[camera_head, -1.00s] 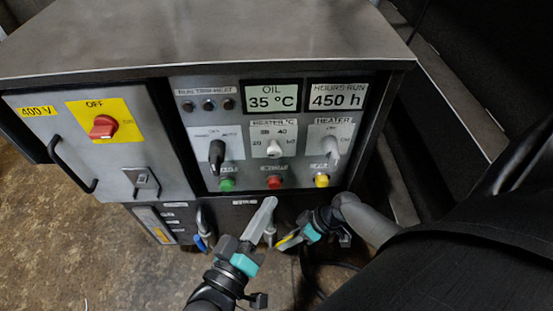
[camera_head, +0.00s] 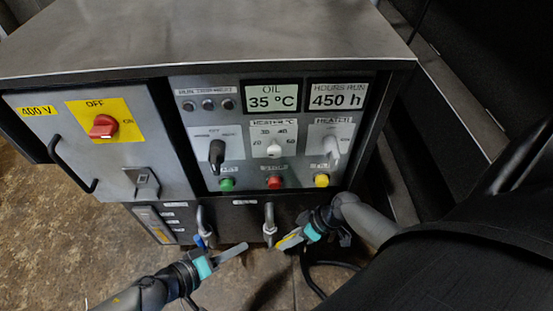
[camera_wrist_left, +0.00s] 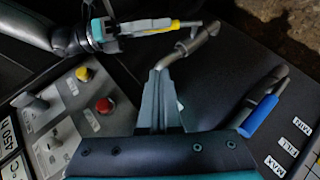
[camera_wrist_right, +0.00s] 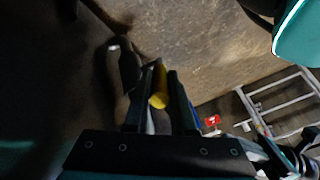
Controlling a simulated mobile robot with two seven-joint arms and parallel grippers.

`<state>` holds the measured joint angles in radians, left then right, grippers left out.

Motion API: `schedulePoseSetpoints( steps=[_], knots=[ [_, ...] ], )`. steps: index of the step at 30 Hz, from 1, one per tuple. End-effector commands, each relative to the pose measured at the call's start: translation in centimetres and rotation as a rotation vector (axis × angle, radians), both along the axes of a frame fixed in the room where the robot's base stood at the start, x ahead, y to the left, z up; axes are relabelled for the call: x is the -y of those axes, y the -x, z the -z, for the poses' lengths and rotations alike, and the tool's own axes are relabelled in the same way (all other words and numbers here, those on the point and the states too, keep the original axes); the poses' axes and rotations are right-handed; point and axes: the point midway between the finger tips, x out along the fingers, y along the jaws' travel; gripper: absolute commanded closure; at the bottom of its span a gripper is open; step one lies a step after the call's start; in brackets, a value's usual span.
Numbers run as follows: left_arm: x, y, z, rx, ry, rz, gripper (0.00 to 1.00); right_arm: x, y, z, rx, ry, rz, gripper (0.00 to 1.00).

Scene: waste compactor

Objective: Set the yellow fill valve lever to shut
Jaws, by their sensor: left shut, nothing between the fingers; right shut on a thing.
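The yellow fill valve lever (camera_head: 287,242) sits at the lower end of the right bent pipe (camera_head: 269,220) under the control panel. My right gripper (camera_head: 292,238) is shut on it. In the left wrist view the yellow lever (camera_wrist_left: 160,28) runs roughly sideways from the right gripper's fingers to the pipe. In the right wrist view its yellow end (camera_wrist_right: 159,88) shows between the two fingers. My left gripper (camera_head: 240,250) is shut and empty, apart from the lever, to its left in the head view.
A second pipe with a blue lever (camera_head: 199,241) is left of the yellow one; the blue lever also shows in the left wrist view (camera_wrist_left: 261,117). A level gauge (camera_head: 152,224) is further left. Panel knobs and buttons (camera_head: 274,182) are above. A dark cable lies below my right gripper.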

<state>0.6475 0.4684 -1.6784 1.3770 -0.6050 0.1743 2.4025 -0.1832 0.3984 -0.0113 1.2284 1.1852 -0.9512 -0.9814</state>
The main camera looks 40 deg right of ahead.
Motion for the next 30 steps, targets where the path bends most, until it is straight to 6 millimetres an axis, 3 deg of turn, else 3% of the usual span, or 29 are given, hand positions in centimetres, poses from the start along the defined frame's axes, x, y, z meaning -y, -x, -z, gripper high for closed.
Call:
schedulePoseSetpoints(
  steps=[12,30],
  knots=[
    [4.3,-0.5,2.4,-0.001,0.004,0.0,1.0,-0.1,0.0,0.0,0.001,0.0,0.0,1.0],
    [8.9,-0.7,5.3,-0.004,0.004,-0.001,1.0,-0.1,0.0,0.1,0.001,-0.001,0.0,1.0]
  ],
)
